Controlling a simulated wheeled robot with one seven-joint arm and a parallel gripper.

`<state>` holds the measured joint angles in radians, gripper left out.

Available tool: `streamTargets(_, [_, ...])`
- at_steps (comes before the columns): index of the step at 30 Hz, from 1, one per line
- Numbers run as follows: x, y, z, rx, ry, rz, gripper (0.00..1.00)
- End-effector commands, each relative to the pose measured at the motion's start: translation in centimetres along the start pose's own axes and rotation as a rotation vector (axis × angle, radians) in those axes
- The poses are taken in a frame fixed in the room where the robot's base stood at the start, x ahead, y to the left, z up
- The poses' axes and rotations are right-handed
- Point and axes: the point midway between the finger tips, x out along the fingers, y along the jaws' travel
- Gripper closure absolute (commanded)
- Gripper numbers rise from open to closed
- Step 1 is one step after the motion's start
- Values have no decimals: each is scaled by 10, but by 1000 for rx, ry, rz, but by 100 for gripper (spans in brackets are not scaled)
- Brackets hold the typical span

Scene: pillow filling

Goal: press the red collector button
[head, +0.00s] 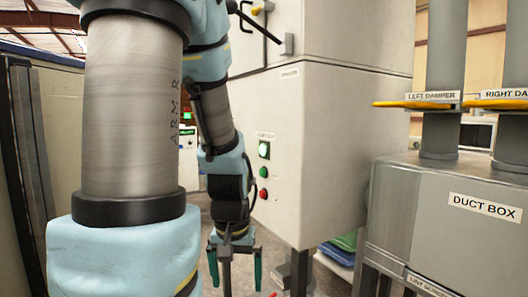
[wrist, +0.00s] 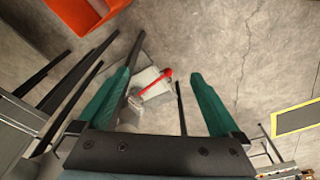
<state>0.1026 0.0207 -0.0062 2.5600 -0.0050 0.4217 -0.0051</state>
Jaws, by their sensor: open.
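The red button (head: 263,194) is the lowest of a short column on the front face of a pale cabinet (head: 325,150). In the wrist view my gripper (wrist: 160,76) is over the floor, and the red button does not show.
A grey duct box (head: 450,205) with yellow damper handles (head: 417,104) stands at the right. On the floor below are an orange bin (wrist: 88,14), a red-handled tool (wrist: 167,75) by a pale object, and a yellow-edged panel (wrist: 296,119). The space before the buttons looks clear.

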Motion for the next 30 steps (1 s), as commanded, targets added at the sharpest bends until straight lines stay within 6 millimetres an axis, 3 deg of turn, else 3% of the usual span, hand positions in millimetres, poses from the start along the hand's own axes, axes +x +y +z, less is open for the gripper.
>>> streamTargets(5, [0, 0, 0, 0, 0, 0, 2])
streamTargets(30, [0, 0, 0, 0, 0, 0, 97])
